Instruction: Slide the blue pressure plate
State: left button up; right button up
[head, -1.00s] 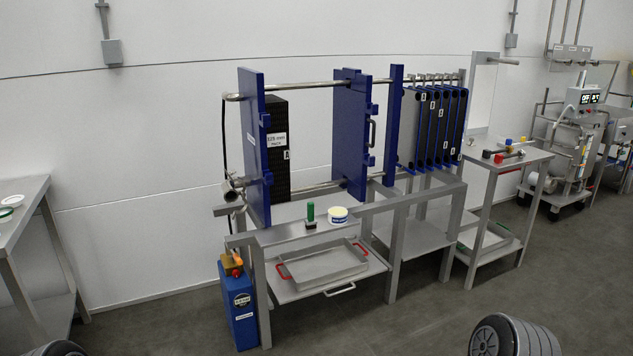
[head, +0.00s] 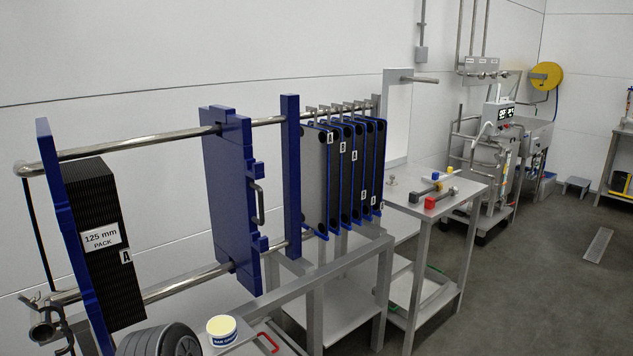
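The blue pressure plate (head: 222,200) is a thick upright plate with a dark handle (head: 258,205) on its right side. It hangs across the upper rail (head: 140,142) and lower rail (head: 185,284), between a blue end plate (head: 62,215) on the left and a narrow blue upright (head: 291,170) on the right. A black plate pack (head: 98,285) labelled "125 mm PACK" and "A" stands beside the left end plate. A wide gap separates the pack from the pressure plate. Neither gripper is in view.
Several blue-edged plates (head: 315,180) hang right of the upright. A tub (head: 222,330) stands at the bottom, near a red tray handle (head: 267,342). A side table (head: 455,203) holds tools with red and yellow parts. Open floor (head: 540,285) lies to the right.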

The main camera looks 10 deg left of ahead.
aim_at(232, 171)
jog(key=i+l, duration=0.2)
jog(key=i, duration=0.2)
jog(key=i+l, duration=0.25)
jog(key=i, duration=0.15)
jog(key=z, duration=0.05)
